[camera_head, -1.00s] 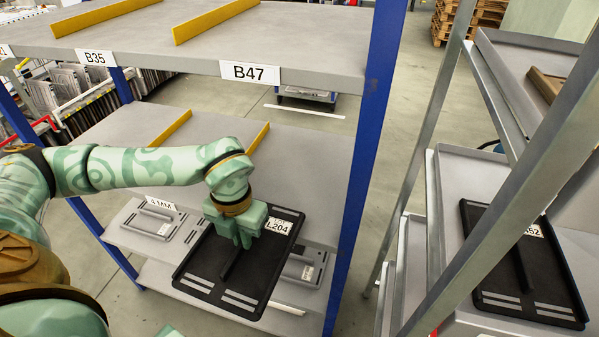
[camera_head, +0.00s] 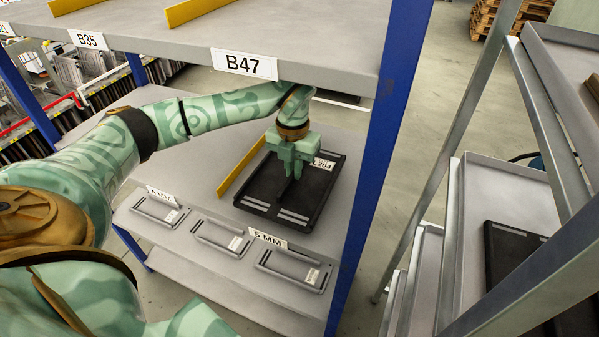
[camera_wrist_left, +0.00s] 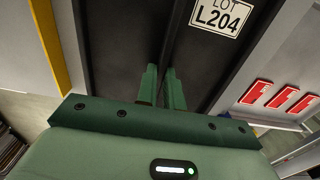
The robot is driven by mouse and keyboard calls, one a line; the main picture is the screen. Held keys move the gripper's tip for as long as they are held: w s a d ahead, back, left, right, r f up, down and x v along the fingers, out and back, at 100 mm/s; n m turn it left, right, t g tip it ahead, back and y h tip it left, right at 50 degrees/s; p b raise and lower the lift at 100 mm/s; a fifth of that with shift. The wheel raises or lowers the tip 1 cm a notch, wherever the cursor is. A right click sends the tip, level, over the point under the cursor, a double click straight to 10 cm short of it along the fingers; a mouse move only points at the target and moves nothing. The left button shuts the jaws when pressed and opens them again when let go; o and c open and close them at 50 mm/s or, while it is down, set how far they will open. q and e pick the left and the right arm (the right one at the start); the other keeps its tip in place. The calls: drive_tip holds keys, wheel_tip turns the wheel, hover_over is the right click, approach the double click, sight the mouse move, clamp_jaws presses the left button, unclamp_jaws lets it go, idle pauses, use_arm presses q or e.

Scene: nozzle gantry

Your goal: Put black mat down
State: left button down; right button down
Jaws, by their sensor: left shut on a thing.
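The black mat (camera_head: 262,188) is a flat black tray with a raised rim, a middle rib, grey strips and an L204 label (camera_head: 324,163). My left gripper (camera_head: 292,172) is shut on its middle rib from above. The mat is over the grey middle shelf (camera_head: 190,160), right of a yellow divider (camera_head: 241,166); I cannot tell whether it touches the shelf. In the left wrist view, the fingers (camera_wrist_left: 163,88) pinch the rib of the mat (camera_wrist_left: 125,45), below the label. My right gripper is not in view.
The upper shelf labelled B47 (camera_head: 244,64) hangs above the arm. A blue post (camera_head: 380,150) stands right of the mat. Grey plates (camera_head: 293,269) lie along the shelf front. A metal rack (camera_head: 500,185) at right holds another black mat (camera_head: 510,258).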

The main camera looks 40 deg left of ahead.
use_arm(q)
drive_tip(key=w, duration=0.3)
drive_tip(key=shift+a, duration=0.3)
wheel_tip(320, 180, down, 4)
drive_tip(key=shift+s+r+b, duration=0.1)
drive_tip(key=shift+r+b, duration=0.1)
drive_tip(key=shift+b, duration=0.5)
drive_tip(key=shift+r, duration=0.1)
drive_tip(key=c, duration=1.5)
unclamp_jaws()
drive_tip(key=shift+r+p, duration=1)
drive_tip(key=shift+r, duration=2.75)
drive_tip(key=shift+s, duration=0.1)
